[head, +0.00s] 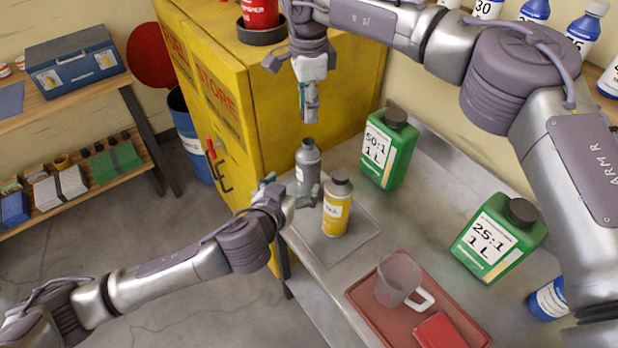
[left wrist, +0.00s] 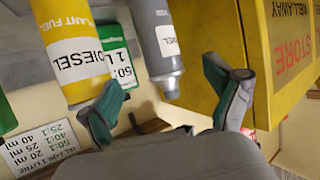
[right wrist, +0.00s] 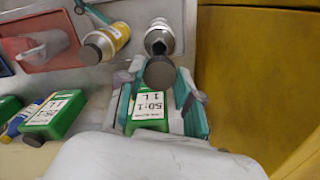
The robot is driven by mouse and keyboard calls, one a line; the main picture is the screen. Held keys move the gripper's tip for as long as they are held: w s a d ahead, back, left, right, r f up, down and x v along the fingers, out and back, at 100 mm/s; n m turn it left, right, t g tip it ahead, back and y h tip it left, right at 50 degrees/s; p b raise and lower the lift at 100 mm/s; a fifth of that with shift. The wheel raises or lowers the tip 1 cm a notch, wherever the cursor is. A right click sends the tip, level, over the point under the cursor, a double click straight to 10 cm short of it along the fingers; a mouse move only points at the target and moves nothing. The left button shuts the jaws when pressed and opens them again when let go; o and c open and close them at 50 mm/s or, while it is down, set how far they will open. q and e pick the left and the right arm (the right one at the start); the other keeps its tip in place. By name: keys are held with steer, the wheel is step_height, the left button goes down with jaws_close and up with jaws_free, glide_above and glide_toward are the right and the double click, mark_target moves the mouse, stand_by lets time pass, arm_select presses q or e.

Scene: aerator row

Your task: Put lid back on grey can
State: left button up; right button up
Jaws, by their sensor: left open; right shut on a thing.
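The grey can (head: 308,170) stands upright on the bench, its neck uncapped in the right wrist view (right wrist: 160,36). My right gripper (head: 309,112) points down above the can and is shut on a dark round lid (right wrist: 160,72). The lid is apart from the neck; in the head view the fingers mostly hide it. My left gripper (head: 292,188) is low beside the grey can, open, with its fingers spread. In the left wrist view the grey can (left wrist: 160,40) hangs between and beyond the fingertips; I cannot tell whether they touch it.
A yellow diesel can (head: 337,205) stands close to the right of the grey can. Green bottles (head: 390,150) stand behind on the bench. A red tray (head: 362,297) with a clear jug (head: 397,278) is nearer. The yellow cabinet (head: 270,100) rises on the left.

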mark_target(304, 171)
arm_select(q)
steer(key=x, duration=1)
steer(key=shift+w+d, duration=0.1)
arm_select(e)
steer(key=shift+s+r, duration=0.1)
arm_select(q)
jaws_close()
arm_select(e)
steer(key=shift+f, duration=2.55)
steer(key=shift+f, duration=0.85)
steer(key=shift+f, duration=0.6)
